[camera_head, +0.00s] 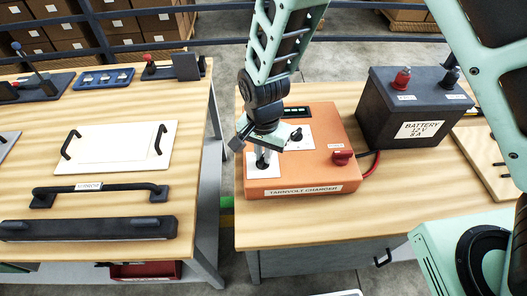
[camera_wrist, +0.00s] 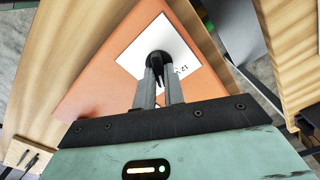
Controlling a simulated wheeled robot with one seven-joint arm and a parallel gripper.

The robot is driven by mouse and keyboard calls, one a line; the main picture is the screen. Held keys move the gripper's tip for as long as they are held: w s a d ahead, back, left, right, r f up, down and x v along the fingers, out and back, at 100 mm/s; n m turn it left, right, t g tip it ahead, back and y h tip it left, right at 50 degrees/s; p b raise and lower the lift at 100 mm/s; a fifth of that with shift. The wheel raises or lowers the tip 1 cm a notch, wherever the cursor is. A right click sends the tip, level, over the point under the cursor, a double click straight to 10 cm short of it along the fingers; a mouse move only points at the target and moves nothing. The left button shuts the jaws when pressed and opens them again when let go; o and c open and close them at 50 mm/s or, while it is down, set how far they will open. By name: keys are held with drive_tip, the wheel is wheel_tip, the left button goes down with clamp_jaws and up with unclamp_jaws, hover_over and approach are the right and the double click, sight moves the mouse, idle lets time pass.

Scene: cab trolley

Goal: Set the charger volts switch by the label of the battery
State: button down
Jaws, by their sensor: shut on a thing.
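The orange charger (camera_head: 325,170) stands on the right wooden table, with a front label that looks like "TARNVOLT CHARGER". The black battery (camera_head: 412,105) stands behind it to the right, and its label (camera_head: 420,130) reads "BATTERY 12 V 8 A". My gripper (camera_head: 262,164) is over the charger's front left white plate. In the wrist view my gripper (camera_wrist: 158,85) is shut on the black switch knob (camera_wrist: 158,62) on the white plate (camera_wrist: 135,52). A "12 V" mark shows beside the knob; the knob's exact setting is hidden. A second black knob (camera_head: 297,134) sits on another white plate.
A red knob (camera_head: 341,156) is at the charger's right, with red and black leads near the battery. The left table holds a white panel with handles (camera_head: 118,147), a black bar handle (camera_head: 98,193) and a blue switch strip (camera_head: 104,79). A gap separates the tables.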

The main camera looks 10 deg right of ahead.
sight(262, 157)
drive_tip(key=n+b, duration=0.1)
drive_tip(key=n, duration=0.4)
drive_tip(key=shift+a+n, duration=0.1)
drive_tip(key=shift+n, duration=0.3)
drive_tip(key=n+b, duration=0.1)
drive_tip(key=n, duration=0.4)
drive_tip(key=shift+a+n, duration=0.15)
drive_tip(key=shift+n, duration=0.15)
drive_tip(key=c, duration=1.5)
unclamp_jaws()
drive_tip(key=shift+r, duration=0.1)
wheel_tip(262, 157, up, 17)
drive_tip(key=b, duration=0.3)
drive_tip(key=shift+r, duration=0.1)
